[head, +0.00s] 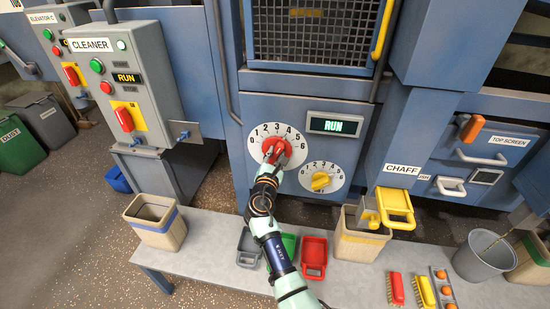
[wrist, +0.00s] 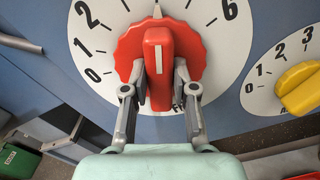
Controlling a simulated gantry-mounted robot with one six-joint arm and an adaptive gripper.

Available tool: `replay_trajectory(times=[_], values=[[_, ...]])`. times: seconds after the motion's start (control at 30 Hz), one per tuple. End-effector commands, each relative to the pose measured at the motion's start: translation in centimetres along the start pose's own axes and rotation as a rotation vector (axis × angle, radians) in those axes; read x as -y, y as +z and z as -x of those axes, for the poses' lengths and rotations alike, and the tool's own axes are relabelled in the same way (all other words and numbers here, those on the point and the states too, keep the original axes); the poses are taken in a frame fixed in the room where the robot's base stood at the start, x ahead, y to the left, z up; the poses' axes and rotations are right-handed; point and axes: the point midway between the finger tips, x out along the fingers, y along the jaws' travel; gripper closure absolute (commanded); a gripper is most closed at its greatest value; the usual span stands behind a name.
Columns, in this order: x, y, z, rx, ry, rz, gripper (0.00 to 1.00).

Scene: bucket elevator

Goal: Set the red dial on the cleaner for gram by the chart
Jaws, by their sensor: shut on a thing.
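The red dial (head: 277,151) sits on a white round scale numbered 0 to 6 on the blue machine front. In the wrist view the red dial (wrist: 158,52) has a raised grip bar standing upright, with a pale pointer at its top. The pointer aims straight up, between the 2 and the 6; the numbers there are cut off. My gripper (head: 272,160) is at the dial; in the wrist view my gripper (wrist: 160,85) has one finger on each side of the bar, shut on it. No chart is readable in these views.
A yellow dial (head: 320,181) with its own scale sits at lower right of the red one. A green RUN display (head: 335,126) is above it. The CLEANER control box (head: 125,80) is at left. Below is a bench (head: 215,258) with scoops, bins and brushes.

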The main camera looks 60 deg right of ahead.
Motion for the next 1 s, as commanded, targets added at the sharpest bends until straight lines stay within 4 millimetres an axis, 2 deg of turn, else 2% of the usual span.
replay_trajectory(times=[0.17, 0.2, 0.33, 0.6, 0.73, 0.87, 1.0], values=[[0.0, -0.1, 0.0, -0.002, -0.001, 0.003, 1.00], [0.0, -0.1, 0.0, -0.002, -0.001, 0.003, 0.68], [0.0, -0.1, 0.0, -0.002, 0.000, 0.004, 0.48], [0.0, 0.0, 0.1, -0.001, 0.000, 0.005, 0.48], [0.0, -0.1, 0.9, 0.000, 0.001, 0.005, 0.48], [0.0, -0.2, 3.3, -0.001, 0.003, 0.004, 0.48], [0.0, -0.2, 6.9, -0.003, 0.003, 0.004, 0.48]])
